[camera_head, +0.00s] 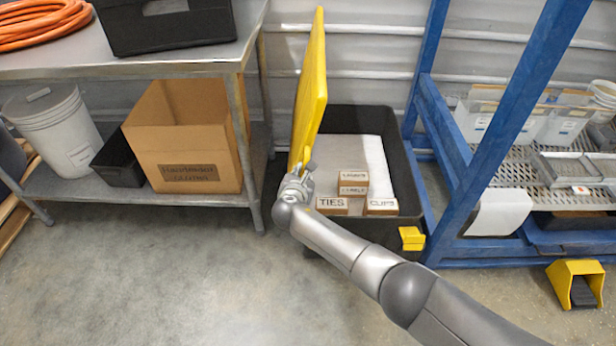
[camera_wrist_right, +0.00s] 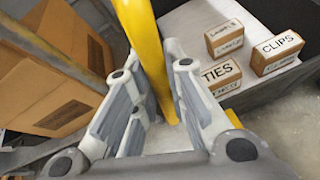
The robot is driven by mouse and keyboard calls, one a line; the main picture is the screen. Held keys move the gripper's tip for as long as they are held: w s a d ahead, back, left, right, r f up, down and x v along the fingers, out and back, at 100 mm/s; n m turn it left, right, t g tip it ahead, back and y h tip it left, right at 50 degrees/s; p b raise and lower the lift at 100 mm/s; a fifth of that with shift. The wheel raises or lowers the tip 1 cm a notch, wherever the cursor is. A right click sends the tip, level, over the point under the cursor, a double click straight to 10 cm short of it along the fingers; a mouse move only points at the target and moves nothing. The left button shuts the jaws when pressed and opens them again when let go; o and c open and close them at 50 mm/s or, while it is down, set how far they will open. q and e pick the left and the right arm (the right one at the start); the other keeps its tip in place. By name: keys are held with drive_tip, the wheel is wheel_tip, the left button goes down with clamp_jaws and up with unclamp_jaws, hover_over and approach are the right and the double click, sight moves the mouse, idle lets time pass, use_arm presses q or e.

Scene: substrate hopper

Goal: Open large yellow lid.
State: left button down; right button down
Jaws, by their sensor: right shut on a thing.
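The large yellow lid (camera_head: 312,85) stands tilted up, nearly on edge, at the left side of a black bin (camera_head: 404,180). The bin's inside shows, with a white lining and small labelled boxes, among them TIES (camera_head: 332,206) and CLIPS (camera_head: 382,206). My right gripper (camera_head: 297,182) is at the lid's lower near end. In the right wrist view the lid's yellow edge (camera_wrist_right: 147,50) runs between the two fingers (camera_wrist_right: 160,105), and the gripper is shut on it. My left gripper is in neither view.
A metal table (camera_head: 200,62) with a cardboard box (camera_head: 186,135) on its lower shelf stands on the left, close to the lid. A blue rack (camera_head: 455,140) stands on the right. A yellow pedal (camera_head: 577,283) lies on the floor at right. The floor in front is clear.

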drive_tip(key=shift+a+r, duration=0.15)
drive_tip(key=shift+a, duration=0.3)
drive_tip(key=c, duration=1.5)
unclamp_jaws()
drive_tip(key=shift+o, duration=0.2)
drive_tip(key=v, duration=1.2)
